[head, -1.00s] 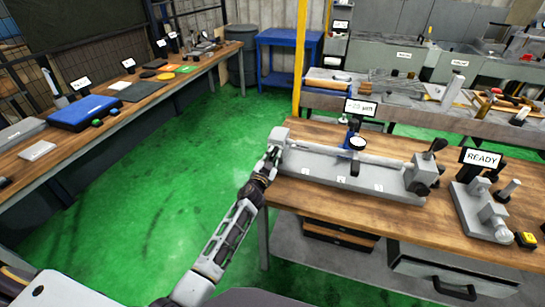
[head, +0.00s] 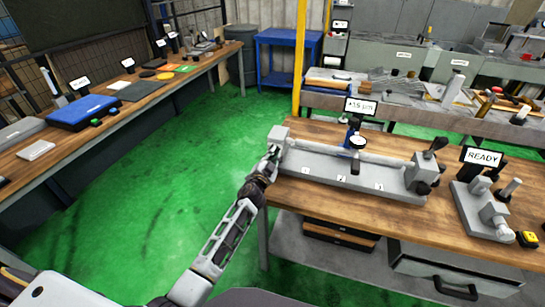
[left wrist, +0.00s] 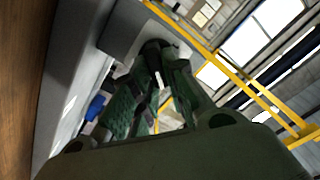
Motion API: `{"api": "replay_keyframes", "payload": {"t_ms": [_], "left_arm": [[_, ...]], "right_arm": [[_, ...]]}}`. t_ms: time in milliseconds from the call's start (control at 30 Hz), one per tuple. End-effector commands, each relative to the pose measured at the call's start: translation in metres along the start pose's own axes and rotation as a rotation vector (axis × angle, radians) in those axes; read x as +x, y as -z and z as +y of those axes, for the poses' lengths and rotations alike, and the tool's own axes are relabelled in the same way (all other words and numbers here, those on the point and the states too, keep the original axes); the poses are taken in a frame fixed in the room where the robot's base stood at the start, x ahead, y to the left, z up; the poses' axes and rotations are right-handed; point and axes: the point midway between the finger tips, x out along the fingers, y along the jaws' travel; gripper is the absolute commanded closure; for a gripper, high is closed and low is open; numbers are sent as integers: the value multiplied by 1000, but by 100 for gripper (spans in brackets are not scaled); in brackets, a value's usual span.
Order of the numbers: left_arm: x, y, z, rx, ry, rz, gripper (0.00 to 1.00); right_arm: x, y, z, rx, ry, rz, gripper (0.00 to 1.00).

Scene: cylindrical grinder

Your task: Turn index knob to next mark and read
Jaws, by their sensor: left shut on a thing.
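The grey bench fixture (head: 325,166) lies on the wooden table, with a long bar held between its end blocks. Marks 1, 2 and 3 show on its front. My left gripper (head: 272,156) is at the left end block (head: 279,138), shut on the index knob, which it mostly hides. In the left wrist view a dark round knob (left wrist: 154,48) shows at the fingertips, against the grey block. A dial gauge (head: 357,142) on a blue stand sits over the bar. The display (head: 360,106) behind it seems to read +15 µm, small and blurred. My right gripper is not in view.
A second fixture with a READY sign (head: 482,157) and a yellow-black button box (head: 527,239) stand at the right of the table. A side bench with a blue case (head: 84,112) runs along the left. The green floor between is clear.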

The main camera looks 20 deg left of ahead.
Motion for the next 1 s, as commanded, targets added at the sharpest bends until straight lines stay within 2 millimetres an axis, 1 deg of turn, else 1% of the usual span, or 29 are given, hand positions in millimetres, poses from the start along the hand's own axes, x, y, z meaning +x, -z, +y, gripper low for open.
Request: {"api": "replay_keyframes", "payload": {"t_ms": [500, 733, 1000], "left_arm": [[0, -2, 5, 392, -1, 1, 100], [0, -2, 6, 491, -1, 1, 100], [0, -2, 7, 524, -1, 1, 100]], "right_arm": [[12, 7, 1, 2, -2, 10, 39], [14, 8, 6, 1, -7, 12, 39], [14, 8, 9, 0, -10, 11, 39]]}}
